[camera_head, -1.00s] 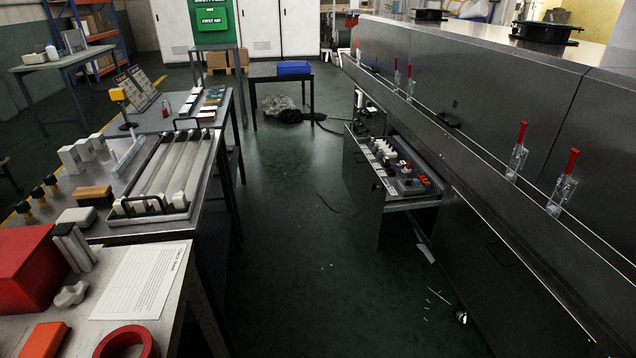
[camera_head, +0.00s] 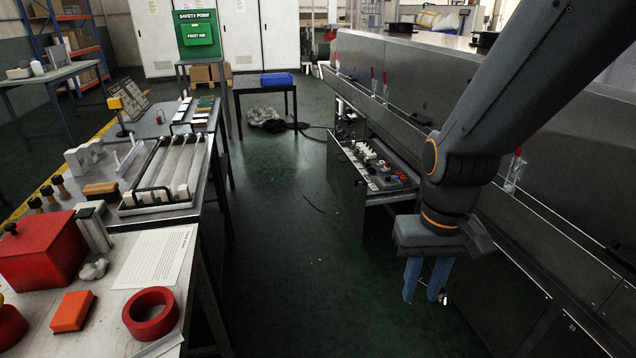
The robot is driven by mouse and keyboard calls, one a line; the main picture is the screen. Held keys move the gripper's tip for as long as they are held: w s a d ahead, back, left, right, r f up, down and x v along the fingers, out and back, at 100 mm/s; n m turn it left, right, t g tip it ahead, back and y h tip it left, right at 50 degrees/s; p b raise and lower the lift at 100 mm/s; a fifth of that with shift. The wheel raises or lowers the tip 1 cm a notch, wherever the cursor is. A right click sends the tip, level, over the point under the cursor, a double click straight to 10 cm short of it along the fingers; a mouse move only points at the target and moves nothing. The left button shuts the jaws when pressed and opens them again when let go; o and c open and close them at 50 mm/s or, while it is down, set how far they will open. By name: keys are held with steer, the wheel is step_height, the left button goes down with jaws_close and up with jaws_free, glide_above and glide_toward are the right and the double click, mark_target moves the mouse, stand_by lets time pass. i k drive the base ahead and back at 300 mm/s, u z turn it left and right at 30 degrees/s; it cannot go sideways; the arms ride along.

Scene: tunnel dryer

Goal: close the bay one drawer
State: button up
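The open drawer (camera_head: 349,174) stands pulled out from the long grey dryer on the right, toward the aisle. Inside it sit several white, red and dark parts. I cannot read a label that marks it as bay one. My gripper (camera_head: 424,298) hangs on my arm in front of the dryer, nearer to me than the drawer and to its right. Its two blue fingers point down with a gap between them and nothing visible in it. It appears apart from the drawer. My arm hides part of the dryer front and possibly the drawer's near right end.
The dryer (camera_head: 560,165) runs along the right, with red-handled clamps (camera_head: 515,170). Workbenches on the left hold a red box (camera_head: 42,250), a red ring (camera_head: 150,312) and a tray of white rollers (camera_head: 160,205). The dark green floor (camera_head: 290,240) between is clear, apart from small scraps.

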mark_target(342, 172)
steer(key=z, duration=0.05)
steer(key=i, duration=1.4)
steer(key=u, duration=0.25)
steer(key=i, duration=1.65)
steer(key=u, duration=0.2)
